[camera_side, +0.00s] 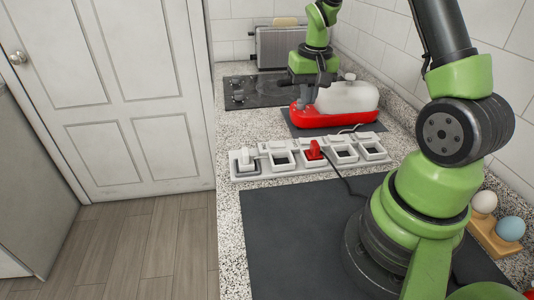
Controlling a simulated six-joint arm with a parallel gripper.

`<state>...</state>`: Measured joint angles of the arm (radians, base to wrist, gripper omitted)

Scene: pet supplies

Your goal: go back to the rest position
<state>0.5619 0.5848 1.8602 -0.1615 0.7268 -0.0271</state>
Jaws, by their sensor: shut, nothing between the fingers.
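My gripper (309,98) points down at the far part of the counter. It is shut and empty. In the picture it overlaps the left end of a red base with a white rounded tank (346,95); I cannot tell whether it touches it. A pale power strip (270,174) with several square sockets lies nearer. A red plug (314,150) sits at its middle and a white plug (245,160) at its left end.
A dark cable (342,179) runs from the red plug toward my base. A dark mat (290,235) covers the near counter. Behind stand a black hob (262,91) and a metal toaster (277,47). Eggs (510,228) rest in a wooden holder at right, near the tiled wall.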

